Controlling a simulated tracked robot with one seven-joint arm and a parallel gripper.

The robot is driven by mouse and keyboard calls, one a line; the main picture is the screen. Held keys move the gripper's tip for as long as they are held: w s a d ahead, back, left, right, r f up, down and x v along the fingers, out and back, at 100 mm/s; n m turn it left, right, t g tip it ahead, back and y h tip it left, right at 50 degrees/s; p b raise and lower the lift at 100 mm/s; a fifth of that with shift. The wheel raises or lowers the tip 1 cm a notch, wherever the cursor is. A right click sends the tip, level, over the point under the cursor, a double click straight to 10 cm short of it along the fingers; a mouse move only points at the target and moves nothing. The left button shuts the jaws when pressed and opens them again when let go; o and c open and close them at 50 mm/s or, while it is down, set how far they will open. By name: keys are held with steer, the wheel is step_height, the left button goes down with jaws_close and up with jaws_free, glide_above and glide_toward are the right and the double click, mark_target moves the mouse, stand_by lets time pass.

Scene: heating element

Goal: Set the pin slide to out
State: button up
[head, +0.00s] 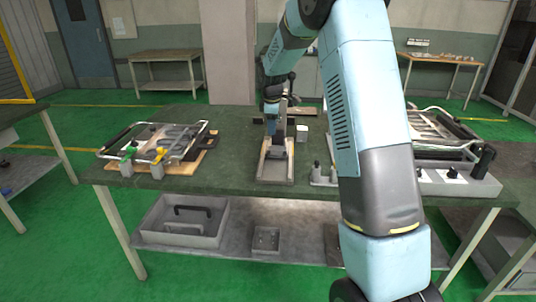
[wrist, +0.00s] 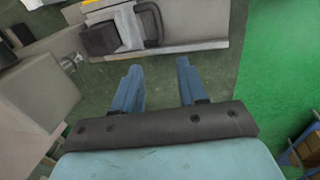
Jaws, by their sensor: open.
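A fixture with a pale base plate (head: 275,176) stands near the front middle of the table in the head view. My gripper (head: 271,128) is pointed down above or behind its rear; its exact gap to the fixture cannot be told there. In the wrist view my gripper (wrist: 158,84) has two blue fingers spread well apart with nothing between them. Beyond the fingertips lies a light grey plate (wrist: 205,30) with a black loop handle (wrist: 150,24) and a dark block (wrist: 100,39). I cannot tell for certain which part is the pin slide.
The green table (head: 232,182) carries a framed unit with yellow and green handles (head: 160,153) at left and another framed unit (head: 440,140) at right. A small white block (head: 302,133) stands beside the fixture. A grey box (wrist: 38,97) fills the wrist view's left.

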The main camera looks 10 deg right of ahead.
steer(key=f, duration=0.1)
glide_toward(272, 151)
steer(key=s+f, duration=0.1)
steer(key=f, duration=0.1)
steer(key=s+f, duration=0.2)
steer(key=s+a+f, duration=0.1)
steer(key=f, duration=0.1)
steer(key=shift+s+f, duration=0.2)
steer(key=shift+f, duration=0.1)
steer(key=shift+r, duration=0.1)
steer(key=c, duration=0.8)
jaws_close()
steer(key=shift+w+r, duration=0.1)
steer(key=shift+w, duration=0.05)
